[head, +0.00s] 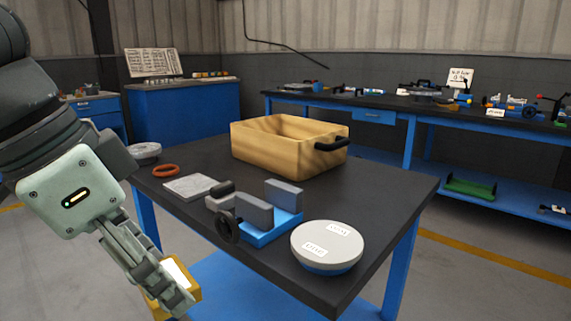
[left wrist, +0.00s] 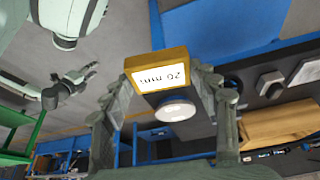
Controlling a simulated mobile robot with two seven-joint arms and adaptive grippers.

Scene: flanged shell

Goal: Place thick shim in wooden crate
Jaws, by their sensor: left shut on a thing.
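The thick shim (head: 182,272) is a yellow block with a white label. In the left wrist view the shim (left wrist: 137,66) shows its label, which reads 20 mm. My left gripper (head: 168,296) is shut on it and holds it off the near left side of the table, below the top's level in the picture. The wooden crate (head: 262,152) stands at the back of the table with a black handle on its right end. The crate also shows at the right of the left wrist view (left wrist: 285,124). My right gripper (left wrist: 66,88) appears small in the left wrist view, its fingers unclear.
The dark table (head: 385,215) carries a blue vise (head: 268,232), a round lidded shell (head: 327,246), a grey plate (head: 190,187), an orange ring (head: 166,170) and a grey round part (head: 145,152). The vise and plate lie between my left gripper and the crate.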

